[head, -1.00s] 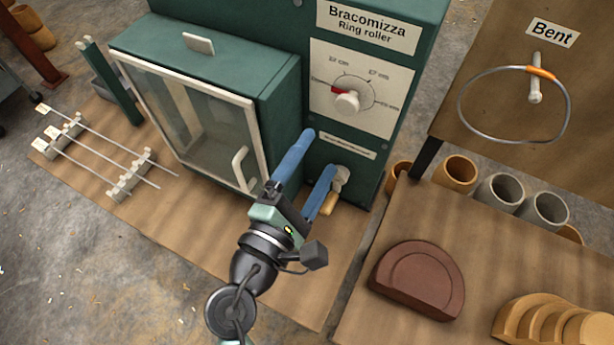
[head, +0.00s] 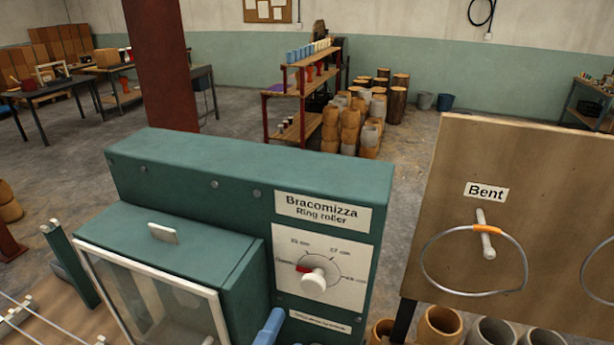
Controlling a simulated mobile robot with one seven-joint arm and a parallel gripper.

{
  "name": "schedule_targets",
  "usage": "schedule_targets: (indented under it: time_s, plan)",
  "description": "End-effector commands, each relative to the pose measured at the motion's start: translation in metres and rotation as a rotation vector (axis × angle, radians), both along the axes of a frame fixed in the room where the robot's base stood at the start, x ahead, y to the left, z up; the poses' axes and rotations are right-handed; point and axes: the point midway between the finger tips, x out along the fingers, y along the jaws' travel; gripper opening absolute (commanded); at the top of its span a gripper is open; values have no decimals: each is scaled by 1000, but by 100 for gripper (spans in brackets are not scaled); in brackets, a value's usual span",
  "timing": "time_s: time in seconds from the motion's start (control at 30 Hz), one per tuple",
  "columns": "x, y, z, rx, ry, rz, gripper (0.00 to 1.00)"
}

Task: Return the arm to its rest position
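Only a blue finger of my gripper (head: 270,328) shows, at the bottom edge of the head view. It appears in front of the lower part of the green ring roller (head: 250,168). The rest of my gripper and arm lies below the frame, so its opening and anything between its fingers are hidden. The ring roller has a dial with a white knob (head: 313,283) and a red pointer. Its clear-fronted door (head: 150,300) looks shut.
A bent wire ring (head: 430,284) hangs from a peg on the "Bent" board (head: 540,200) at right. Clay and grey cylinders (head: 440,325) stand below it. Straight rods (head: 20,318) lie at lower left. A red post (head: 160,65) rises behind the roller. Open floor lies beyond.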

Motion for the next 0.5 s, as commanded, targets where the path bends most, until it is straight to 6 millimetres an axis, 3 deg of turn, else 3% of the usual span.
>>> schedule_targets:
  time_s: [0.1,0.27,0.37,0.4,0.5]
  plan:
    - [32,-13,62,328,-177,31,82]
    - [55,-27,170,832,-453,187,82]
    - [51,-34,243,1118,-610,350,82]
    - [45,-36,272,1219,-665,428,82]
    - [24,-39,334,1432,-762,626,82]
